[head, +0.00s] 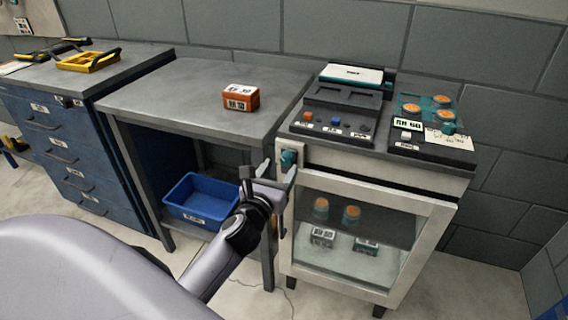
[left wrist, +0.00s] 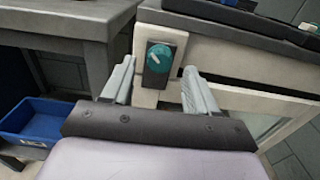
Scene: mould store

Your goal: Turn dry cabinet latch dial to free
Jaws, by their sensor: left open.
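The dry cabinet (head: 437,238) is a pale cabinet with a glass door, standing right of the grey table. Its latch dial (head: 289,157) is a round teal knob on a dark plate at the door's upper left corner. In the left wrist view the dial (left wrist: 159,57) shows whole, with a white pointer mark slanting to the upper left. My left gripper (head: 278,172) is open in front of the dial. In the left wrist view its two fingers (left wrist: 160,82) stand apart, one on each side of the dial and below it; contact cannot be told. My right gripper is not in view.
On the cabinet top are a dark device with buttons (head: 335,118) and a tray with orange-topped items (head: 412,152). A grey table (head: 180,95) at left carries an orange box (head: 240,97); a blue bin (head: 200,199) sits below. Several jars show behind the glass.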

